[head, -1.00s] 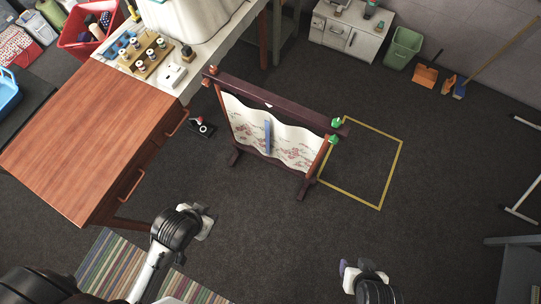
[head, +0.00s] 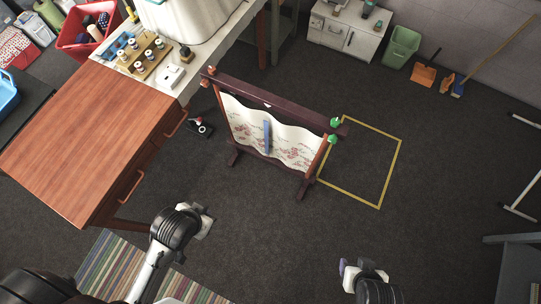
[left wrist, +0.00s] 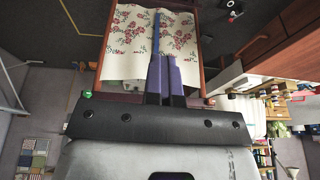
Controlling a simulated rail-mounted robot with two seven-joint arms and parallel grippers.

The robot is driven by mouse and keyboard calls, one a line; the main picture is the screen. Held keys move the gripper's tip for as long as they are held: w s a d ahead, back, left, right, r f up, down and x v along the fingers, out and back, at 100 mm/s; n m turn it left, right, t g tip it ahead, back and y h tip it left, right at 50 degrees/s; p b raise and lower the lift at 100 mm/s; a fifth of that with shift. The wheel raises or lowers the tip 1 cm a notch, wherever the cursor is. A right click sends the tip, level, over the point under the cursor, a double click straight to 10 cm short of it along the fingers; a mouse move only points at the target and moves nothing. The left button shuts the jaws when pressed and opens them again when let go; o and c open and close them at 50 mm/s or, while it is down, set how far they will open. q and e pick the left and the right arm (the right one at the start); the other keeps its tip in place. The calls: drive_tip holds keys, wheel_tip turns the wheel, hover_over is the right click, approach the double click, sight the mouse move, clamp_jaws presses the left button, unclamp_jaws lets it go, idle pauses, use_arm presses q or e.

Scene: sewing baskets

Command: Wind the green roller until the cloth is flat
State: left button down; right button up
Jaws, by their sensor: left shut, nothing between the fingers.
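A dark wooden frame (head: 262,92) stands on the floor in the middle of the head view. A white cloth with pink flowers (head: 243,124) hangs in it in loose waves, with a blue strip (head: 267,137) down its middle. One green knob (head: 336,122) sits at the right end of the top bar, another green knob (head: 332,140) just below. My left gripper (head: 207,220) is in front of the frame, apart from it; in the left wrist view its purple fingers (left wrist: 165,78) are together and empty. My right gripper (head: 344,267) is low right, apart from the frame, its finger gap unclear.
A wooden table (head: 90,135) stands left, beside a white surface with a thread-spool rack (head: 145,57). A black foot pedal (head: 200,128) lies on the floor left of the frame. A yellow floor outline (head: 391,174) lies right of it.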

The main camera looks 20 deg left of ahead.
use_arm(q)
drive_tip(key=shift+w+a+p, duration=0.45)
drive_tip(key=shift+w+a, duration=0.1)
drive_tip(key=shift+a, duration=0.15)
drive_tip(key=shift+w+a+m+p, duration=0.4)
drive_tip(key=shift+w+a+p, duration=0.15)
drive_tip(key=shift+a, duration=0.2)
idle(0.5)
drive_tip(key=shift+w+a, duration=0.3)
drive_tip(key=shift+a, duration=0.1)
drive_tip(key=shift+w+a+m+p, duration=0.3)
drive_tip(key=shift+w+a+p, duration=0.2)
drive_tip(key=shift+a, duration=0.1)
drive_tip(key=shift+w+a+h+p, duration=0.3)
drive_tip(key=shift+w+a, duration=0.1)
drive_tip(key=shift+a, duration=0.1)
idle(0.5)
drive_tip(key=shift+w+a, duration=0.15)
drive_tip(key=shift+a, duration=0.1)
drive_tip(key=c, duration=1.9)
unclamp_jaws()
drive_tip(key=o, duration=1)
drive_tip(key=shift+r, duration=0.1)
